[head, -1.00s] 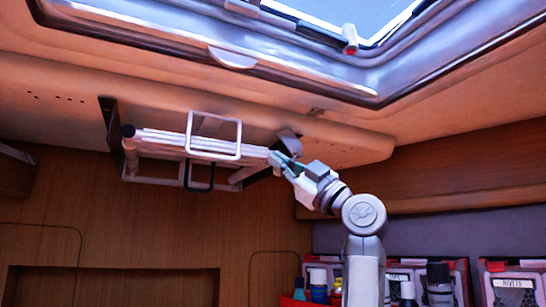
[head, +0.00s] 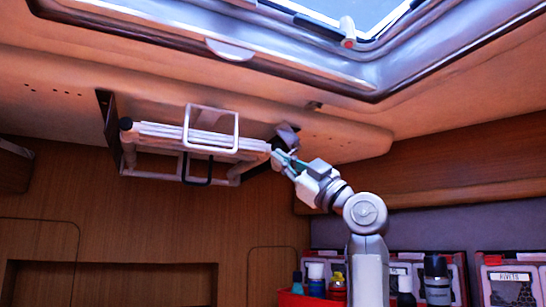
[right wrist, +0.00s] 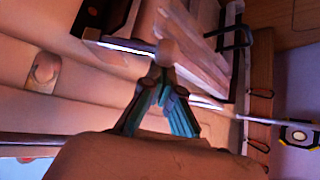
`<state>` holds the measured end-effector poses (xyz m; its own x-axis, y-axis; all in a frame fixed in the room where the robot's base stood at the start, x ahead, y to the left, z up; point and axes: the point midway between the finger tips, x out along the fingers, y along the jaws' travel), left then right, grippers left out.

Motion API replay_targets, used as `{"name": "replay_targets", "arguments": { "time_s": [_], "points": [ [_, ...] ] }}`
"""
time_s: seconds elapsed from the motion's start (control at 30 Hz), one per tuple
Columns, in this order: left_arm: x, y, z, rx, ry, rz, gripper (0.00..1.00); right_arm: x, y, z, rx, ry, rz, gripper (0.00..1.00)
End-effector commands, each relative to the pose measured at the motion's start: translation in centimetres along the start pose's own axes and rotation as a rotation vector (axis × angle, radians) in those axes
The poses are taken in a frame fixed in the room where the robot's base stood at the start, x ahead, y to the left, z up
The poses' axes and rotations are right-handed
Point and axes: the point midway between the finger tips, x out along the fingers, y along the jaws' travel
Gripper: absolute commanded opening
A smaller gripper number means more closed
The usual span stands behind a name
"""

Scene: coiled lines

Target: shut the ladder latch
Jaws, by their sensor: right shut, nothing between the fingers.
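The folded white ladder (head: 190,140) hangs level under the ceiling at left centre in the head view. A dark bracket with a grey flap, seemingly the ladder latch (head: 287,135), is at its right end. My right gripper (head: 279,157) is shut and empty, its tips at the ladder's right end, just below the flap. In the right wrist view, the closed teal fingers (right wrist: 158,78) reach up to a pale rounded end, and the ladder rails (right wrist: 195,50) run behind. I cannot tell whether the tips touch it or the latch is engaged. My left gripper is not in view.
A hatch frame (head: 330,75) opens in the ceiling above right. Below right, bottles (head: 437,280) and labelled boxes (head: 508,282) stand on a shelf near my right arm. A wooden wall (head: 120,225) lies behind the ladder.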

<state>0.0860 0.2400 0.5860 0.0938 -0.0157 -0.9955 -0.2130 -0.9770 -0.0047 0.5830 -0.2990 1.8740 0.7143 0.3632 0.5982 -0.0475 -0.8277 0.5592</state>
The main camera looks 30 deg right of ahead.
Motion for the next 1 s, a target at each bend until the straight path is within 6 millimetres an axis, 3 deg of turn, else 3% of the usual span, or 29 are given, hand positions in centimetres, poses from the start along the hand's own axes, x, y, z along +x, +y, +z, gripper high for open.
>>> {"name": "replay_targets", "arguments": {
  "time_s": [0.4, 1.0],
  "points": [
    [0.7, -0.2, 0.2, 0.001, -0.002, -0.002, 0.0, -1.3, 0.1, 1.4, -0.003, -0.005, 0.0, 0.0],
    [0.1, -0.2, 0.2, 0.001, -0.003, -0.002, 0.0, -2.6, 1.6, 2.7, -0.001, -0.004, 0.0, 0.0]
  ]
}}
